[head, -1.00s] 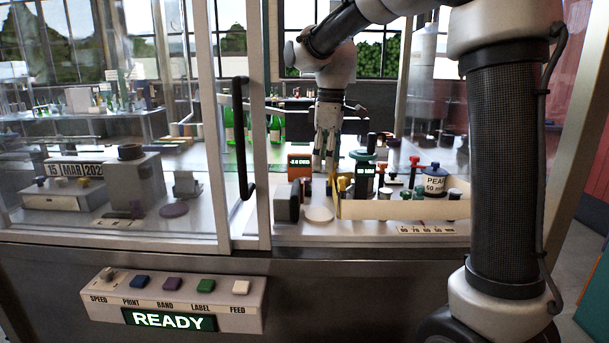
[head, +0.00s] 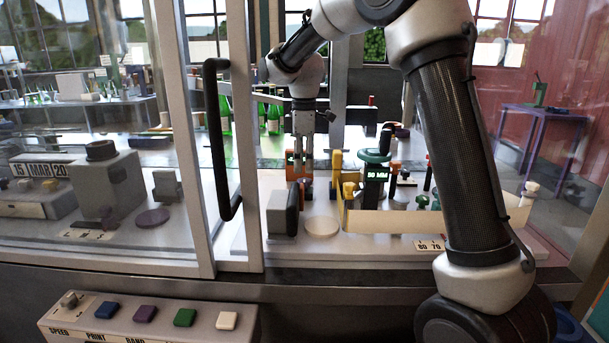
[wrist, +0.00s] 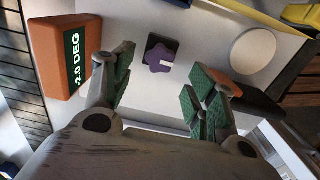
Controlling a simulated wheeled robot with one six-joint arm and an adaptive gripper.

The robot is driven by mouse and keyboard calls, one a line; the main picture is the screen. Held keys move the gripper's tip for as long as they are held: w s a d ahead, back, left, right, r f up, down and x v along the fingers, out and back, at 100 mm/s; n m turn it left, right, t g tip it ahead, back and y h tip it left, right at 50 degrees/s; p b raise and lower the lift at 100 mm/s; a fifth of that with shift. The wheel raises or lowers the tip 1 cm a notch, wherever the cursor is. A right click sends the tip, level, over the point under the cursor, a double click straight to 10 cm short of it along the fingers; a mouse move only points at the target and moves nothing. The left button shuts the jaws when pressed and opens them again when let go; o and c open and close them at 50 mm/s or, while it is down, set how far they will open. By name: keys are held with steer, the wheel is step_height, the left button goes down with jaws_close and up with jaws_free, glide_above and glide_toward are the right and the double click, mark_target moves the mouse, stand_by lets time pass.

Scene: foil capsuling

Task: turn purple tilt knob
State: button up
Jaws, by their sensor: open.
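The purple tilt knob (wrist: 160,56) is lobed, with a white mark, and sits on a dark base on a pale surface in the wrist view. My gripper (wrist: 158,90) is open, its green-padded fingers spread to either side just below the knob in the picture, and I see no contact. An orange readout box (wrist: 62,70) left of the knob shows -2.0 DEG. In the head view my gripper (head: 301,172) points down at the orange readout box (head: 291,169), partly covering it. The knob cannot be made out there.
A white disc (wrist: 253,50) lies right of the knob; it also shows in the head view (head: 322,227). A cream low wall (head: 390,221) encloses several small tools to the right. A glass door with a black handle (head: 216,140) stands at the left.

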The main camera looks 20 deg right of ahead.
mark_target(304, 179)
steer(key=shift+f, duration=2.4)
steer(key=c, duration=1)
